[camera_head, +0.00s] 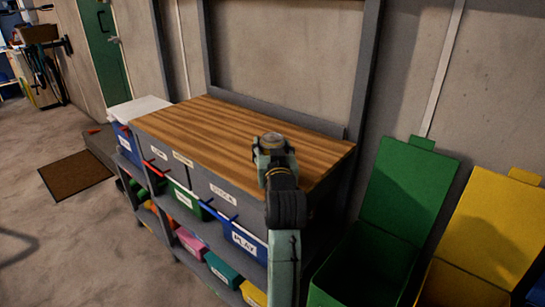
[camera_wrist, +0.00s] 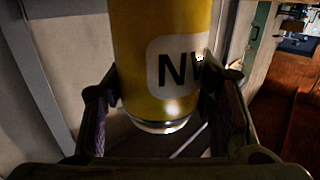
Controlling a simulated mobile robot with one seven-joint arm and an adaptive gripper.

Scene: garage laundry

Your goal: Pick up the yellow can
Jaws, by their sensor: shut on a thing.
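The yellow can (camera_wrist: 160,40) fills the upper middle of the wrist view. It has a white label with dark letters and a silver rim at its lower end in that picture. My gripper (camera_wrist: 158,95) has one finger on each side of the can and is shut on it. In the head view, my gripper (camera_head: 272,152) is over the right part of the wooden worktop (camera_head: 215,125). Only the can's pale round end (camera_head: 272,138) shows there; my gripper hides the rest. I cannot tell whether the can touches the worktop.
Labelled bins, such as the blue PLAY bin (camera_head: 243,240), fill the shelves under the worktop. An open green bin (camera_head: 405,200) and an open yellow bin (camera_head: 495,235) stand at the right. The wall is close behind. The worktop's left part is clear.

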